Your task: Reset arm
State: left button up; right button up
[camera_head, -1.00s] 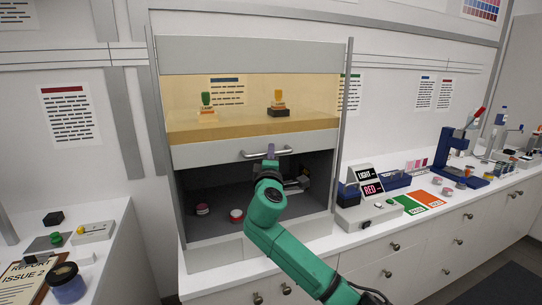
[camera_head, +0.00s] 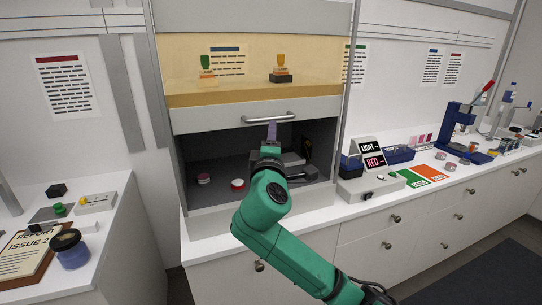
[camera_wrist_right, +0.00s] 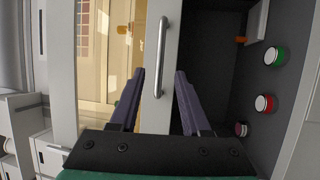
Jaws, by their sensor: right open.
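My right gripper (camera_head: 271,131) points up at the bar handle (camera_head: 268,118) on the front sash of the hood (camera_head: 255,106). In the right wrist view my right gripper (camera_wrist_right: 159,74) is open, its two dark fingers apart and nothing clamped. The handle (camera_wrist_right: 162,50) shows upright between and beyond the fingertips there; I cannot tell the exact gap. The sash is raised part way, with the dark hood inside open below it. My left gripper is not in view.
A counter with a sign box (camera_head: 367,187) and coloured mats (camera_head: 428,172) lies right. A clipboard (camera_head: 24,252) and jar (camera_head: 70,251) lie left.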

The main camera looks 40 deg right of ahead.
jog(key=v, duration=0.4)
jog(key=shift+s+a+b, duration=0.25)
jog(key=shift+b, duration=0.1)
